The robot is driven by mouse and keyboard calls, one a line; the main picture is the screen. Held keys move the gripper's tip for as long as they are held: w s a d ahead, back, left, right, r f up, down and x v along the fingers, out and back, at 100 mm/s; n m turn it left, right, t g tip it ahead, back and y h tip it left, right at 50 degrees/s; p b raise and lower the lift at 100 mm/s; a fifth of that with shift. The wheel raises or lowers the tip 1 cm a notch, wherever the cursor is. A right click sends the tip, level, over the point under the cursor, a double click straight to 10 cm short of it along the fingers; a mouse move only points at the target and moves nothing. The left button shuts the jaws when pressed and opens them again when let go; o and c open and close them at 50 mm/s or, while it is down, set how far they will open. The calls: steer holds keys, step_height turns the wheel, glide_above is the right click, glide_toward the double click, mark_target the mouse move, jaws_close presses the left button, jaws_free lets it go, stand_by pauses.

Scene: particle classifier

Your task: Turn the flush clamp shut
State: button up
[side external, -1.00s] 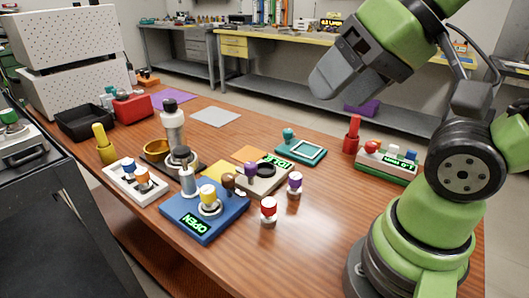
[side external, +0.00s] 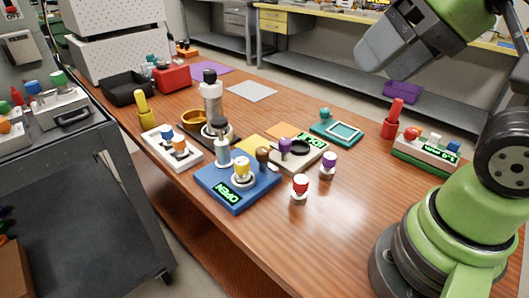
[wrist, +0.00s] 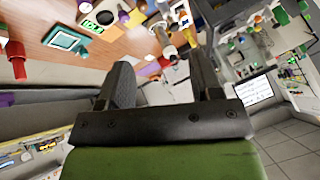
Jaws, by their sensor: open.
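A blue block (side external: 258,188) on the table bears a yellow-topped knob (side external: 242,169), a grey bottle-like post (side external: 223,153) and a green lit display (side external: 229,193) reading OPEN. I take it to be the flush clamp; no label with that name is legible. My gripper (side external: 388,48) is raised high at the upper right, well apart from the block and touching nothing. In the wrist view my gripper (wrist: 163,70) shows its two dark fingers spread with an empty gap between them. The blue block cannot be clearly picked out there.
Near the block stand a red-topped peg (side external: 300,187), a purple-topped peg (side external: 328,165), a pale device with a lit display (side external: 300,157) and a white tray (side external: 160,140) with knobs. A tall white bottle (side external: 210,100) rises behind. The front right of the table is clear.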

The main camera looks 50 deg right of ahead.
steer(key=w+n+g, duration=0.2)
steer(key=w+n, duration=0.2)
steer(key=w, duration=0.3)
steer(key=n+g+h, duration=0.2)
steer(key=n+g, duration=0.3)
steer(key=n, duration=0.4)
glide_above(262, 149)
step_height(262, 149, down, 16)
step_height(262, 149, down, 10)
steer(key=shift+r, duration=0.2)
steer(key=c, duration=0.9)
